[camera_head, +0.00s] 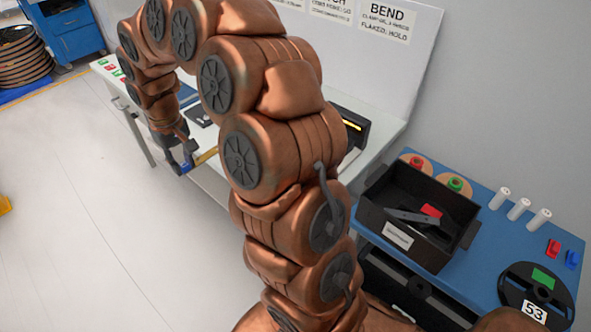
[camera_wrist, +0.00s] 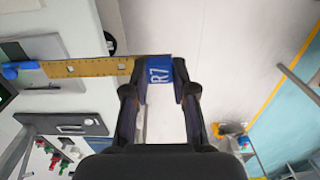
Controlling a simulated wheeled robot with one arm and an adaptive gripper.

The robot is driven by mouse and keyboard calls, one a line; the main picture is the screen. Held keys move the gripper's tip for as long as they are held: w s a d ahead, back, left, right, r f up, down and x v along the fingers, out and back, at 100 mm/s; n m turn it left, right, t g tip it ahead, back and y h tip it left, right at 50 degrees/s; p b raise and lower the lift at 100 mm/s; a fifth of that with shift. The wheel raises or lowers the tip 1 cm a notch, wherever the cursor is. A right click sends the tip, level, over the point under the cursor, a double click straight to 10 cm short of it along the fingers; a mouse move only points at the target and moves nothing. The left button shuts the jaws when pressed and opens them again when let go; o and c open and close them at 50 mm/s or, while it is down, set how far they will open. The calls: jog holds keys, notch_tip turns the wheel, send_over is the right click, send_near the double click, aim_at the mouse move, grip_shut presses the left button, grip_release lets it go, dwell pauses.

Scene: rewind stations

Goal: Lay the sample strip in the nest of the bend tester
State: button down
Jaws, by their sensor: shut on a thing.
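The sample strip (camera_wrist: 88,67) is a long brass-coloured strip with small dark marks along it and a blue end tab (camera_wrist: 158,72) reading R7. My gripper (camera_wrist: 160,85) is shut on this tab, and the strip reaches out to the left. A blue rounded piece (camera_wrist: 18,69) shows at its far end; I cannot tell whether it belongs to the strip. In the head view my gripper (camera_head: 183,162) is low beside the front edge of the white bench, with part of the strip (camera_head: 207,156) showing. A black device with a yellow light (camera_head: 350,125) stands below the BEND sign (camera_head: 388,22), mostly behind my arm. The nest is not clearly visible.
The white bench (camera_head: 105,72) runs along the wall. At right, a blue-topped table (camera_head: 490,240) holds a black bin (camera_head: 395,235), white spools and a black reel marked 53. In the wrist view a grey panel with a handle (camera_wrist: 75,125) lies near the strip.

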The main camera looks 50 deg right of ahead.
jog(key=s+d+f+b, duration=0.55)
jog(key=s+b, duration=0.35)
jog(key=b, duration=0.2)
jog(key=s+d+f+b, duration=0.4)
jog(key=s+d+b, duration=0.3)
jog(key=s+b, duration=0.3)
jog(key=w+d, duration=0.3)
jog(key=d, duration=0.1)
jog(key=w+d, duration=0.3)
jog(key=d, duration=0.1)
jog(key=w+d+p, duration=0.1)
jog(key=w+d, duration=0.2)
jog(key=d, duration=0.1)
jog(key=shift+w+d+f, duration=0.15)
jog(key=shift+d+f, duration=0.15)
jog(key=shift+f, duration=0.1)
jog(key=shift+w+d, duration=0.15)
jog(key=shift+f, duration=1.8)
jog(key=shift+f, duration=0.15)
jog(key=c, duration=0.9)
grip_release()
jog(key=shift+c, duration=0.2)
